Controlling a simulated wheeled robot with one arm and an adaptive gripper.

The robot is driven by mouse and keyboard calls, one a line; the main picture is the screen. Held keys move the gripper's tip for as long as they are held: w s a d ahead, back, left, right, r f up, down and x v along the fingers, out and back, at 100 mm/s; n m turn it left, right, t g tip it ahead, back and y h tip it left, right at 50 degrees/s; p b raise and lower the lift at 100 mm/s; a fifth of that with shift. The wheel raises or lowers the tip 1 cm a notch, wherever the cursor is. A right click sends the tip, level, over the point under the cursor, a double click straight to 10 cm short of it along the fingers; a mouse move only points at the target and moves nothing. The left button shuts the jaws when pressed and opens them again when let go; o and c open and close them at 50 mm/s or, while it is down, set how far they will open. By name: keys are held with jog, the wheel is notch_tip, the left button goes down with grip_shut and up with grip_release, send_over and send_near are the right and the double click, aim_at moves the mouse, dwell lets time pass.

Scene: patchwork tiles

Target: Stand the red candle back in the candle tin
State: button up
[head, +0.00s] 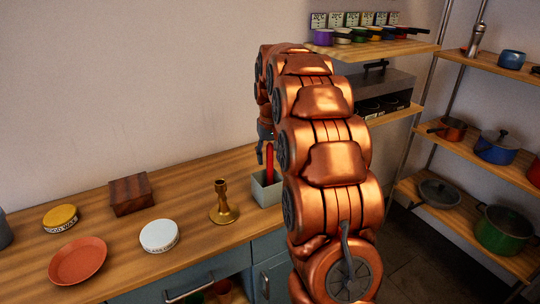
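The red candle (269,162) is upright at the grey-green square tin (265,193), near the right end of the wooden counter. Its lower end shows at the tin's opening; I cannot tell whether it touches the bottom. My gripper (267,153) points down around the candle's upper part. One dark finger shows just left of the candle. The other finger is hidden behind my copper arm, so its grip on the candle cannot be made out. My arm also covers the tin's right side.
A brass candlestick (222,204) stands left of the tin. Further left are a white round tin (159,236), a dark wooden box (131,194), a yellow-lidded tin (60,218) and a terracotta plate (78,261). Shelves with pots (497,147) stand at the right.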

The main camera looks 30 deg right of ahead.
jog(key=shift+r, duration=0.15)
notch_tip(320, 180, up, 12)
jog(key=s, duration=0.1)
jog(key=shift+s+a, duration=0.2)
jog(key=shift+a, duration=0.05)
dwell(0.4)
jog(key=shift+f, duration=0.2)
dwell(0.4)
